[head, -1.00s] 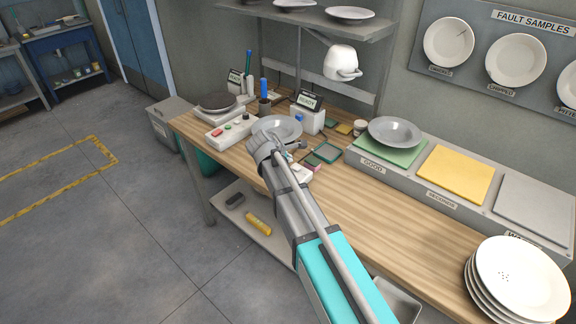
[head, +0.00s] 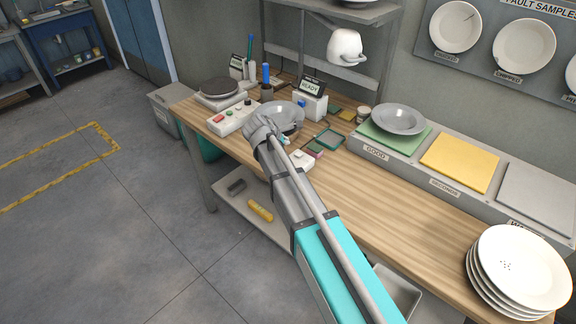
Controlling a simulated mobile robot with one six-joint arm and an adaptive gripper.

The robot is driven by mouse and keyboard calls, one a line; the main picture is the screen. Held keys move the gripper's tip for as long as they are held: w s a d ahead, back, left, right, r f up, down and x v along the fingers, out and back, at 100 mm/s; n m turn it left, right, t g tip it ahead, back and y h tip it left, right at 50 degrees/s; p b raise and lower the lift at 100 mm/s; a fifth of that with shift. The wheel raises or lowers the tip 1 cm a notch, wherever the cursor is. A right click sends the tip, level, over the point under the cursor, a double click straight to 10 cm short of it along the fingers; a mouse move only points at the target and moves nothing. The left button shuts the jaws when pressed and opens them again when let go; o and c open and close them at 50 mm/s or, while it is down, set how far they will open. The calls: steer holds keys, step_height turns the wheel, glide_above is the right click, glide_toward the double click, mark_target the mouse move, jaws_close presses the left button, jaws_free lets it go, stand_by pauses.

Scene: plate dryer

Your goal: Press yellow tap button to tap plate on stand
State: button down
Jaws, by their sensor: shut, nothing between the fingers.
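A grey plate (head: 286,115) sits at the back of the bench; the stand under it is hidden. My gripper (head: 283,140) is at the plate's near side in the picture, mostly hidden by my wrist; its small visible part looks closed and empty. I cannot tell whether it touches anything. No yellow tap button can be made out. A white control box (head: 229,121) with red and green buttons and a dark knob lies left of the plate. A small white box (head: 299,159) with a reddish button is just right of my wrist.
A READY display unit (head: 310,104) stands behind the plate. A round dark turntable (head: 219,87) is at left. A second grey plate (head: 398,119) rests on the green GOOD pad. A white plate stack (head: 518,268) is at front right. The bench's middle right (head: 380,190) is clear.

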steer(key=shift+f+b, duration=3.5)
steer(key=shift+f, duration=0.25)
steer(key=shift+f, duration=0.15)
steer(key=shift+f+b, duration=0.3)
steer(key=shift+b, duration=0.15)
steer(key=shift+f+b, duration=0.4)
steer(key=shift+b, duration=0.05)
steer(key=shift+r, duration=0.15)
steer(key=shift+r+p, duration=0.75)
steer(key=shift+p, duration=0.2)
steer(key=shift+r+p, duration=2.5)
